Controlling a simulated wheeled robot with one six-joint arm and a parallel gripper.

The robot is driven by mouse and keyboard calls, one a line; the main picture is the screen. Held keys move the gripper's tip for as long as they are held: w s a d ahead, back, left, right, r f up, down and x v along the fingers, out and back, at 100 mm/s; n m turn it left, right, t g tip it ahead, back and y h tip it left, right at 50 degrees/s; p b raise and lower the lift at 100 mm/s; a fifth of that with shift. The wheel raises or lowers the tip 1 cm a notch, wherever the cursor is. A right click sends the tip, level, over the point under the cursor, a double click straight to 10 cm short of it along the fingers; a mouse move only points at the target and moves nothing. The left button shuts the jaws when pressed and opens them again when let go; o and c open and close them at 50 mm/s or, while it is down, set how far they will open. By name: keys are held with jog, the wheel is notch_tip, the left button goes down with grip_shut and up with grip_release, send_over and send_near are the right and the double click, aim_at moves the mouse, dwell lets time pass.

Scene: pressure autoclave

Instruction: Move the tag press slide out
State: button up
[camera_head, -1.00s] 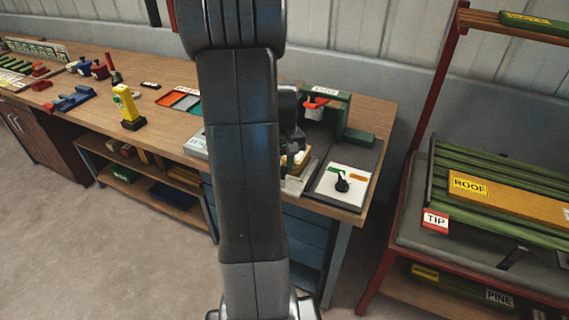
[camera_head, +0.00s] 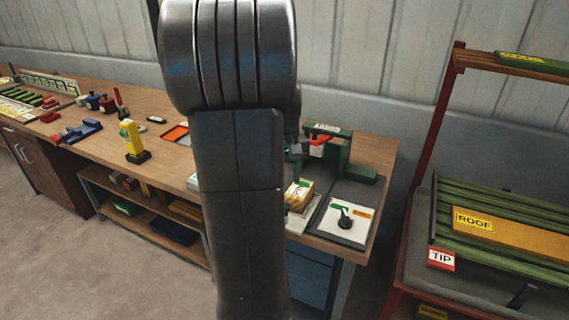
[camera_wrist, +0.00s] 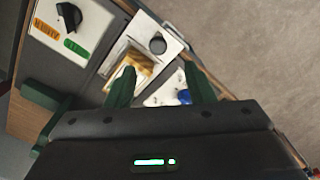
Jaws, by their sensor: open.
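The tag press is a green frame (camera_head: 326,150) with a red-orange part at its top, at the right end of the bench. A pale slide tray (camera_head: 300,222) with a yellow block (camera_head: 299,194) on it sits in front of the press. In the wrist view the tray (camera_wrist: 118,50) holds the yellow-brown block (camera_wrist: 134,68), beside a white plate with a dark round knob (camera_wrist: 157,45). My gripper (camera_wrist: 160,84) is open, its green fingers apart above the tray and block. Contact cannot be told. In the head view my arm hides most of the gripper.
A white panel with a black dial (camera_head: 345,222) and green and orange labels lies right of the slide. A yellow device (camera_head: 132,140) and blue fixture (camera_head: 80,131) stand farther left on the bench. A red-framed rack (camera_head: 445,180) is at right, with floor between.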

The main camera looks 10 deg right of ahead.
jog(key=shift+r, duration=2.15)
notch_tip(320, 180, down, 14)
jog(key=shift+w+d+r, duration=0.1)
jog(key=shift+w+d, duration=0.05)
jog(key=shift+w, duration=0.1)
jog(key=shift+r, duration=0.1)
